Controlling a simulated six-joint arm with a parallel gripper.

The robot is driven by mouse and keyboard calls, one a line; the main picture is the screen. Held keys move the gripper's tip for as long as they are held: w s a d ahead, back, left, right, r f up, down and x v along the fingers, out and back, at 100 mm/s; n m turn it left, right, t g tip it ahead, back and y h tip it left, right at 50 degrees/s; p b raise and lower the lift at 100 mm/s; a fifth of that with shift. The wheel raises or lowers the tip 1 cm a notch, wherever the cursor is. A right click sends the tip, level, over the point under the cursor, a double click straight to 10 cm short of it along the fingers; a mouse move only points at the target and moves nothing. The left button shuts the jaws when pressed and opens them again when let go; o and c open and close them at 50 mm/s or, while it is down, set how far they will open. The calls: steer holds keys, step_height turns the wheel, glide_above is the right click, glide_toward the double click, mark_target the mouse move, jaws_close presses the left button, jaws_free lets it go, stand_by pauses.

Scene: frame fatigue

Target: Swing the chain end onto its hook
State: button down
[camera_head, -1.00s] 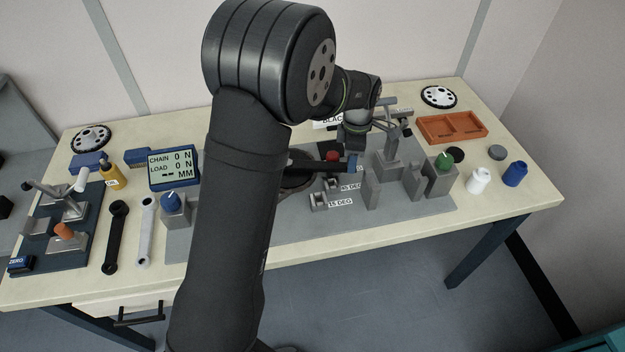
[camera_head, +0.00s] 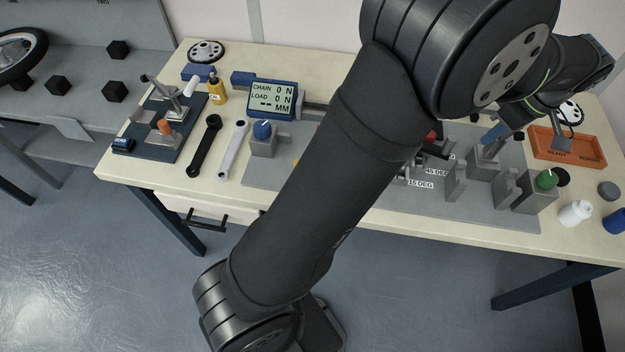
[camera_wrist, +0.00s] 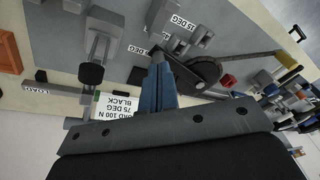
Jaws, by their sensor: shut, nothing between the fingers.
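My gripper (camera_head: 492,134) has blue fingers and is at the right part of the grey fixture plate (camera_head: 400,207), close to a grey post (camera_head: 484,162). In the wrist view my fingers (camera_wrist: 157,82) are shut with nothing between them. Beyond the fingertips is a dark round wheel (camera_wrist: 197,76), with a bar ending in a yellow handle (camera_wrist: 252,58) beside it. In the head view my arm hides the wheel. I cannot make out the chain end or its hook in either view. The display (camera_head: 272,98) reads CHAIN 0 N and LOAD 0 N.
A post with a black knob (camera_wrist: 91,74) stands left of my fingers in the wrist view. Grey blocks (camera_head: 456,182) stand along the plate's front. An orange tray (camera_head: 566,148) is at the right, and two wrenches (camera_head: 205,146) lie left.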

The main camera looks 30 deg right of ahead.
steer(key=s+a+f+m+t+y, duration=0.1)
steer(key=a+f+m+t+y, duration=0.2)
steer(key=a+f, duration=0.45)
steer(key=s+a+f+m+t+y, duration=0.15)
steer(key=a+f+m+t, duration=0.3)
steer(key=a, duration=0.65)
steer(key=w+a+m+t+h, duration=0.3)
steer(key=a+m+t, duration=0.1)
steer(key=a, duration=0.4)
steer(key=w+a+m+t+h, duration=0.3)
steer(key=a+m, duration=0.3)
steer(key=a, duration=0.2)
steer(key=shift+w+f+t, duration=0.35)
steer(key=shift+t, duration=0.2)
steer(key=shift+w+d, duration=0.15)
steer(key=shift+w, duration=3.35)
steer(key=shift+w+d, duration=0.1)
steer(key=shift+w, duration=3.4)
